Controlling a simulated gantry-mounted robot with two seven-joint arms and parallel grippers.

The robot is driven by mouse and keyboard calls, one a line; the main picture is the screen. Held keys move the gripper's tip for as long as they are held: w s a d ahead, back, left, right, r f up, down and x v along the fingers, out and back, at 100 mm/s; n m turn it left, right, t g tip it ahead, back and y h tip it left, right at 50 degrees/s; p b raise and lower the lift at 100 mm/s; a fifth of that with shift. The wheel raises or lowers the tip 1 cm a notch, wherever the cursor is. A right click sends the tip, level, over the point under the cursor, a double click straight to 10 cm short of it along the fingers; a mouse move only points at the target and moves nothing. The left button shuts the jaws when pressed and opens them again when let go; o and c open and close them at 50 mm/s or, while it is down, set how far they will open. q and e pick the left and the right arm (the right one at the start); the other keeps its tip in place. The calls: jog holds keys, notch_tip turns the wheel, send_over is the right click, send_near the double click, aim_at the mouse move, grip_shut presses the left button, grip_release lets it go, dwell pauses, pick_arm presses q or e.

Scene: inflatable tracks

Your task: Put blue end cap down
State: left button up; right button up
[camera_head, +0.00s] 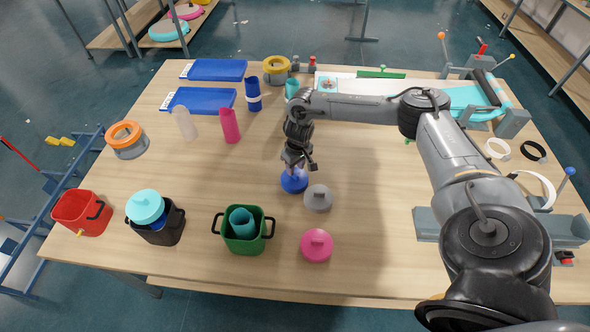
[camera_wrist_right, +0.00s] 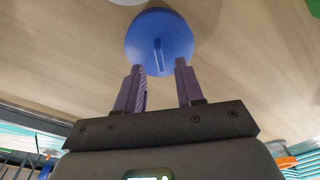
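The blue end cap (camera_head: 294,181), a round disc with a raised bar handle, appears to lie on the wooden table near its middle. My right gripper (camera_head: 297,164) is just above it, pointing down. In the right wrist view, the blue end cap (camera_wrist_right: 160,42) shows just beyond the fingertips of my right gripper (camera_wrist_right: 160,72). The two fingers are apart, with a clear gap between them, and the handle is not clamped. Whether the fingertips touch the cap is hard to tell. My left gripper is not in view.
A grey cap (camera_head: 318,198) lies close to the right, and a pink cap (camera_head: 317,245) nearer the front. Green (camera_head: 243,241), black (camera_head: 157,232) and red (camera_head: 82,212) bins line the front left. A pink cylinder (camera_head: 230,126) stands behind left. The table left of the blue cap is clear.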

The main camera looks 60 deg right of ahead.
aim_at(297, 176)
notch_tip(297, 176, up, 9)
jog(key=shift+s+a+p, duration=0.15)
jog(key=shift+s+p, duration=0.15)
jog(key=shift+s, duration=0.1)
dwell(0.4)
